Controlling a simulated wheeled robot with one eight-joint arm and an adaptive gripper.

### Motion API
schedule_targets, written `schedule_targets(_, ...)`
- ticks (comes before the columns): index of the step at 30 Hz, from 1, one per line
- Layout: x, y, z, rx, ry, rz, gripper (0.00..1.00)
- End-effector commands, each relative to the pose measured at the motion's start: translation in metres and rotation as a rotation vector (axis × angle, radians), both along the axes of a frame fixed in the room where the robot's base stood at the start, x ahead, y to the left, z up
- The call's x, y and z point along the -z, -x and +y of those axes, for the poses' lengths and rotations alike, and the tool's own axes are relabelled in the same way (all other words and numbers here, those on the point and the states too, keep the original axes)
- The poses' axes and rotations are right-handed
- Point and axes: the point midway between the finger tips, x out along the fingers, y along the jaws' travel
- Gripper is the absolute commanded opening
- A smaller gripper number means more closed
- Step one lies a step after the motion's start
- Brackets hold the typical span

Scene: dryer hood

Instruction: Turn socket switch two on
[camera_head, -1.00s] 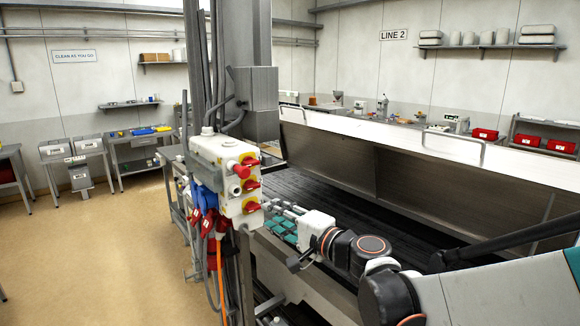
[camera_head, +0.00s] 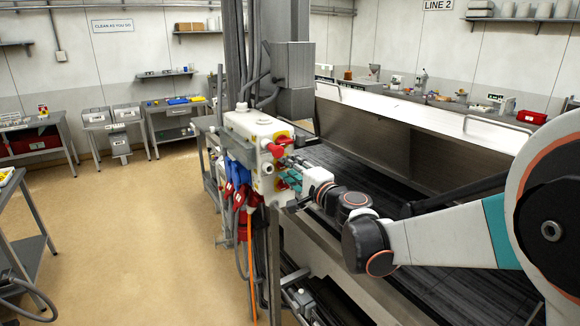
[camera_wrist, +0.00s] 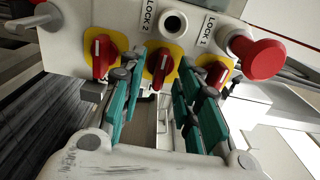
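A white control box (camera_head: 250,128) hangs at my gripper; in the wrist view it carries three red rotary switches on yellow plates. The middle switch (camera_wrist: 160,66) lies between the fingertips of my gripper (camera_wrist: 161,74). Its handle stands nearly upright, leaning slightly, in the picture. The left switch (camera_wrist: 103,57) and right switch (camera_wrist: 214,73) sit outside the fingers. My gripper's teal fingers are open; I cannot tell whether they touch the middle switch. No switch number is readable. In the head view my gripper (camera_head: 286,172) covers part of the switch face.
A red mushroom button (camera_wrist: 255,55) and a round black-centred lock (camera_wrist: 174,23) are close to the switches. Blue and red plugs (camera_head: 240,180) hang below the box. The long metal hood (camera_head: 400,130) stands right of it. The floor at left is clear.

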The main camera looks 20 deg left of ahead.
Motion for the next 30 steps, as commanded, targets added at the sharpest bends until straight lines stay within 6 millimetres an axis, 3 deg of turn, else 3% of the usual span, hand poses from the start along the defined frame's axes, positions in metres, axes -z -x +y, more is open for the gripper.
schedule_targets(14, 0.0002, -0.0083, 0.0105, -0.001, 0.0, 0.0, 0.31)
schedule_targets(18, 0.0002, -0.0083, 0.0104, -0.001, 0.0, 0.0, 0.0)
schedule_targets(30, 0.001, -0.0081, 0.0101, -0.001, -0.014, 0.017, 0.0)
